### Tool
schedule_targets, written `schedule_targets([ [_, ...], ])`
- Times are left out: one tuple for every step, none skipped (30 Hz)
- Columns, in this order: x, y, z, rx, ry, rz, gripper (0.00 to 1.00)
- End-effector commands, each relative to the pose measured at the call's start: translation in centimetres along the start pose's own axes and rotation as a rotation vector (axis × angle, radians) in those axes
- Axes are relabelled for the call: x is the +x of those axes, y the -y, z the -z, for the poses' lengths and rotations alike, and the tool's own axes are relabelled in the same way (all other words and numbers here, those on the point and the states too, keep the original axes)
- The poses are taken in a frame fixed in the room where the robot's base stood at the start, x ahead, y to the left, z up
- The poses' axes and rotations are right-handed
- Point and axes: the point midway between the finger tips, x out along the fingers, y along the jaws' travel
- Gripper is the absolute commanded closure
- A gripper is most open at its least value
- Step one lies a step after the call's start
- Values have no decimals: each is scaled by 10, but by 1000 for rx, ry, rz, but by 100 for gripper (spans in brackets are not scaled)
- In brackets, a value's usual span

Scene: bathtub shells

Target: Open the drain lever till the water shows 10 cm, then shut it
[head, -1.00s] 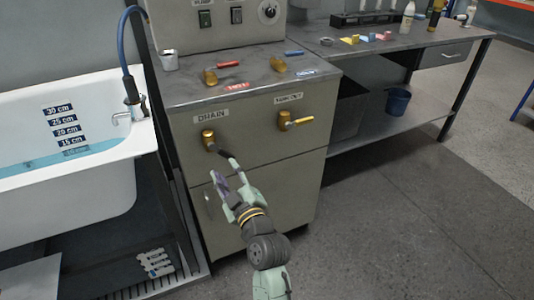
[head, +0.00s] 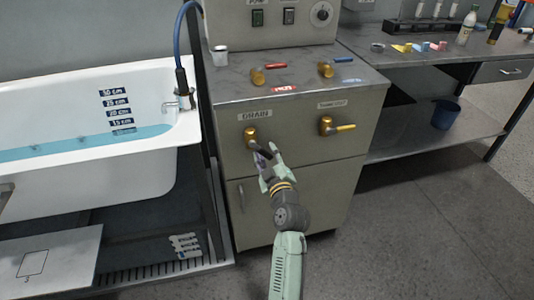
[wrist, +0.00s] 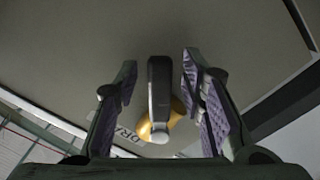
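The drain valve (head: 250,135) is a brass fitting under the DRAIN label (head: 256,115) on the grey cabinet. Its dark lever handle (head: 262,152) slants down and to the right. My gripper (head: 269,157) is at the handle's end. In the wrist view the fingers are apart, with the black handle (wrist: 160,85) between them and a gap on each side. The brass hub (wrist: 175,112) shows behind it. In the white tub (head: 90,158), blue water (head: 70,143) stands just below the 15 cm mark (head: 122,122). The lowest mark (head: 124,131) looks under water.
A second brass valve (head: 326,126) with a yellow handle is right of the drain valve. Red-handled (head: 258,76) and blue-handled (head: 326,70) taps stand on the cabinet top. A workbench (head: 430,52) is at the right. The floor before the cabinet is clear.

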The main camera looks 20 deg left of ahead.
Motion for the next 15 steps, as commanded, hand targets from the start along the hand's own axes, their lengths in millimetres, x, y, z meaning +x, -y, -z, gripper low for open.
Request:
schedule_targets([
  [1,0,0,0,0,0,63],
  [1,0,0,0,0,0,63],
  [0,0,0,0,0,0,63],
  [0,0,0,0,0,0,63],
  [0,0,0,0,0,0,63],
  [0,0,0,0,0,0,63],
  [0,0,0,0,0,0,65],
  [0,0,0,0,0,0,67],
  [0,0,0,0,0,0,69],
  [0,0,0,0,0,0,71],
  [0,0,0,0,0,0,73],
  [0,0,0,0,0,0,76],
  [0,0,0,0,0,0,78],
  [0,0,0,0,0,0,80],
  [0,0,0,0,0,0,83],
])
